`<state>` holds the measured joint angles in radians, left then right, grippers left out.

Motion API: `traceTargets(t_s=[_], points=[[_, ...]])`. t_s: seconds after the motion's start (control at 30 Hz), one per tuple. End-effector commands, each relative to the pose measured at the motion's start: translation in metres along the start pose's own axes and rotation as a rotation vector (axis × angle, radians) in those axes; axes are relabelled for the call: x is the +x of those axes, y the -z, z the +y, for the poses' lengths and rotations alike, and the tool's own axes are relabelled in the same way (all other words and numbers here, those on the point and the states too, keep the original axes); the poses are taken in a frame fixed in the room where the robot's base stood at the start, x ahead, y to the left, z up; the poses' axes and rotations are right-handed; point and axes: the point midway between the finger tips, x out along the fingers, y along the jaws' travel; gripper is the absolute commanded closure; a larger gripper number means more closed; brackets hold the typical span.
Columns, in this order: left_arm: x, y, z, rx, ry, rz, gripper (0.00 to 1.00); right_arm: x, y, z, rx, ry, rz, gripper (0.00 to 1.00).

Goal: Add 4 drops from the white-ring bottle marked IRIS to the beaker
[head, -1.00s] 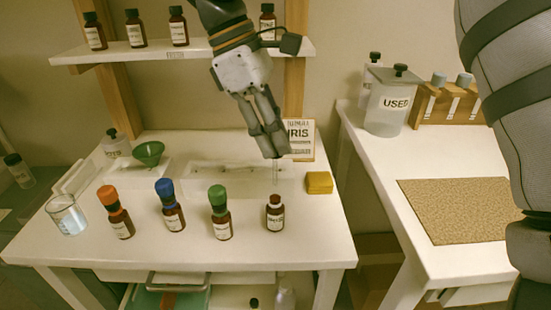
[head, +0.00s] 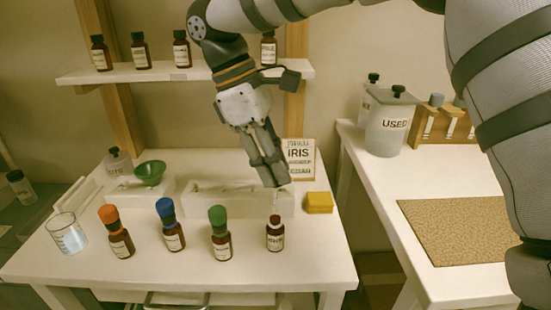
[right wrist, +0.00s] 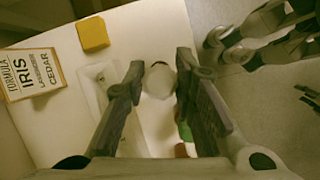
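The beaker (head: 67,237), clear with pale bluish liquid, stands at the table's left front. An open brown bottle (head: 275,238) stands at the right end of the front row; its label is too small to read. My right gripper (head: 276,184) is above this bottle, shut on a dropper. The dropper's pale bulb (right wrist: 158,80) shows between the fingers in the right wrist view. A thin pale tube (head: 275,207) reaches down toward the bottle's neck; whether its tip is inside I cannot tell. My left gripper is not in view.
Bottles with orange (head: 116,235), blue (head: 171,226) and green (head: 219,235) caps stand between. A white tray (head: 205,208), green funnel (head: 150,173), yellow sponge (head: 319,203) and IRIS card (head: 299,158) are behind. A USED jar (head: 391,128) stands on the right table.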

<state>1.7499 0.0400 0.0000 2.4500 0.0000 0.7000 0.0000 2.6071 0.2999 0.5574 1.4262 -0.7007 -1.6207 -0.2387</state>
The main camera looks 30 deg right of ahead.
Motion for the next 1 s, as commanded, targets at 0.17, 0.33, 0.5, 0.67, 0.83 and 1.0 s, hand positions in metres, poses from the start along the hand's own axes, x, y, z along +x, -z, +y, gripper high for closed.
traceTargets(t_s=[0.17, 0.33, 0.5, 0.67, 0.83, 1.0], points=[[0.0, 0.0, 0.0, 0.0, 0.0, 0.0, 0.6, 0.0, 0.0, 0.0, 0.0, 0.0, 0.0, 1.0], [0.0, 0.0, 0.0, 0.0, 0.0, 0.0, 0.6, 0.0, 0.0, 0.0, 0.0, 0.001, 0.0, 1.0], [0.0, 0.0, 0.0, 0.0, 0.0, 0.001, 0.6, 0.003, 0.001, 0.0, 0.0, 0.001, -0.002, 1.0], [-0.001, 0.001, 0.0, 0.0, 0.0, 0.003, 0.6, 0.011, 0.004, 0.0, 0.0, 0.0, -0.001, 1.0], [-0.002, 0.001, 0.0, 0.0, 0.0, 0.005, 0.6, 0.019, 0.008, 0.0, 0.0, 0.0, 0.0, 1.0], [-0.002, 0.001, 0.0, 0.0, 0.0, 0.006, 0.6, 0.027, 0.011, 0.0, 0.0, 0.001, -0.001, 1.0]])
